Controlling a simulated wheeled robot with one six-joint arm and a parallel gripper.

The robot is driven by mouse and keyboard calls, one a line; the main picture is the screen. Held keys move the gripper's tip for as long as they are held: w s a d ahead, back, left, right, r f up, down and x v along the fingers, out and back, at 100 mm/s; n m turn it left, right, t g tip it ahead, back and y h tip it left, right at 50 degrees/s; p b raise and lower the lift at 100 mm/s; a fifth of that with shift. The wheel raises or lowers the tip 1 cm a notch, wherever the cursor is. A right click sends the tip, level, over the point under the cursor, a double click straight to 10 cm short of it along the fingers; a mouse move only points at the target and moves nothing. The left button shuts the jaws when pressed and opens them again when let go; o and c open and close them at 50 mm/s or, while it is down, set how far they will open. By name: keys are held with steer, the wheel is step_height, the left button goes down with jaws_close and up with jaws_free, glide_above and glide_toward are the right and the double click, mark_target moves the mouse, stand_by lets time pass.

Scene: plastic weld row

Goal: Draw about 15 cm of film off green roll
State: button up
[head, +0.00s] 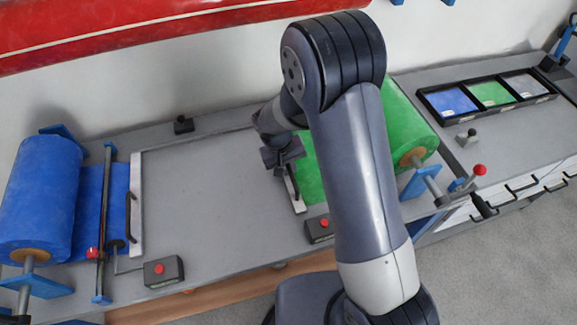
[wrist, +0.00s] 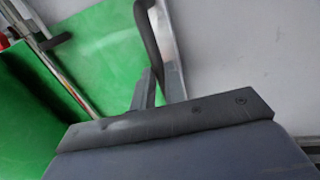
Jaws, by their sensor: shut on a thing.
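The green roll (head: 408,125) lies on its holder at the right of the bench, partly behind my arm. A stretch of green film (head: 312,172) runs left from it to a pale end bar (head: 299,207) with a dark handle (head: 292,184). My gripper (head: 287,164) is shut on this handle. In the wrist view the handle (wrist: 147,35) rises from between the fingers (wrist: 155,90), beside the pale bar (wrist: 172,50). The green film (wrist: 105,50) is flat there, with the roll (wrist: 25,115) at lower left. My arm hides part of the film in the head view.
The grey bench top (head: 205,190) is clear left of the bar. A blue roll (head: 45,190) with its own bar (head: 137,205) stands at far left. Button boxes (head: 163,271) (head: 319,229) sit along the front edge. A tray of colour samples (head: 488,95) lies at right.

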jaws_close()
steer(key=shift+s+a+b, duration=0.25)
steer(key=shift+a+b, duration=0.1)
steer(key=shift+a, duration=0.45)
steer(key=shift+s+a+b, duration=0.2)
steer(key=shift+a+b, duration=0.15)
steer(key=shift+a, duration=0.4)
steer(key=o, duration=0.7)
jaws_free()
steer(key=shift+d, duration=0.1)
steer(key=r, duration=0.3)
steer(key=a+r+b, duration=0.1)
steer(key=r, duration=0.3)
steer(key=a+r, duration=0.1)
steer(key=r, duration=0.2)
steer(key=shift+s+r, duration=0.25)
steer(key=shift+r, duration=0.05)
steer(key=f, duration=0.3)
steer(key=d+f, duration=0.1)
steer(key=f, duration=0.3)
steer(key=d+f+p, duration=0.1)
steer(key=f, duration=0.2)
steer(key=shift+w+f, duration=0.15)
steer(key=shift+w, duration=0.1)
steer(key=shift+w+d+f, duration=0.15)
steer(key=shift+d, duration=0.2)
